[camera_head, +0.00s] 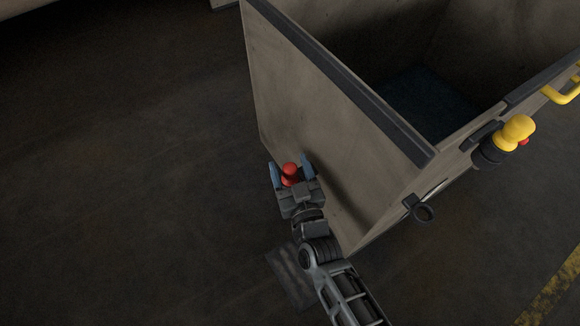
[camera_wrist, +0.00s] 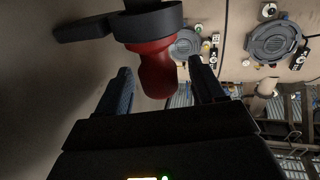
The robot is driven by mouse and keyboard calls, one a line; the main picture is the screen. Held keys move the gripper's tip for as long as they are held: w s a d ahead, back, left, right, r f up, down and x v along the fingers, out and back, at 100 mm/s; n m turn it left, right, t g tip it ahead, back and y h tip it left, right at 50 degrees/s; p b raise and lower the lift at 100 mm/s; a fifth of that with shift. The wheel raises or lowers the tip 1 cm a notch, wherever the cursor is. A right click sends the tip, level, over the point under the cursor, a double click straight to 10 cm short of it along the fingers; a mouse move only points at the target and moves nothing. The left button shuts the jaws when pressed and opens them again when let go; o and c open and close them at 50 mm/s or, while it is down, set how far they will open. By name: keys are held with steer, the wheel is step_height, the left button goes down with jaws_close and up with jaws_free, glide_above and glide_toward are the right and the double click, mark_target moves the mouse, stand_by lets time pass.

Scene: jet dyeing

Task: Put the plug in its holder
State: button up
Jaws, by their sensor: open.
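A red, rounded plug (camera_head: 290,170) shows between the fingers of my gripper (camera_head: 291,168), beside the left outer wall of the big bin. In the wrist view the red plug (camera_wrist: 157,72) stands out from a dark ring (camera_wrist: 150,22) with a bar reaching left. My gripper (camera_wrist: 161,78) is open, one finger on each side of the plug, with visible gaps. An empty dark ring holder (camera_head: 424,213) sticks out from the bin's front face. A yellow plug (camera_head: 514,133) sits at a black fitting (camera_head: 487,155) farther right on that face.
The big beige bin (camera_head: 330,120) has a dark rim and stands right of my gripper, its wall close by. A yellow handle (camera_head: 563,96) is on its front face at the right. The dark floor (camera_head: 130,190) to the left is clear. Round grey lids (camera_wrist: 272,42) show in the wrist view.

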steer(key=shift+s, duration=0.1)
steer(key=shift+v, duration=3.85)
steer(key=shift+d+p, duration=0.1)
steer(key=shift+p, duration=0.2)
steer(key=s+d+r+m+h+p, duration=0.1)
steer(key=s+d+r+h+p, duration=0.15)
steer(key=s+d+r, duration=0.5)
steer(key=s+d+r+m+h+p, duration=0.15)
steer(key=s+d+r+p, duration=0.25)
steer(key=s, duration=0.6)
steer(key=s+d+r+p, duration=0.1)
steer(key=s+d+r, duration=0.2)
steer(key=r, duration=0.4)
steer(key=s+d+r+m+g+h+p, duration=0.1)
steer(key=s+d+r+p, duration=0.1)
steer(key=s+r, duration=0.3)
steer(key=s+d+r+g+p, duration=0.1)
steer(key=s+d+r+p, duration=0.1)
steer(key=r, duration=0.7)
steer(key=shift+s+d+r+m+h, duration=0.2)
steer(key=shift+s+d, duration=0.25)
steer(key=shift+s, duration=0.15)
steer(key=shift+s+d+r+m+h, duration=0.1)
steer(key=shift+s+d+h, duration=0.1)
steer(key=shift+s+d, duration=0.3)
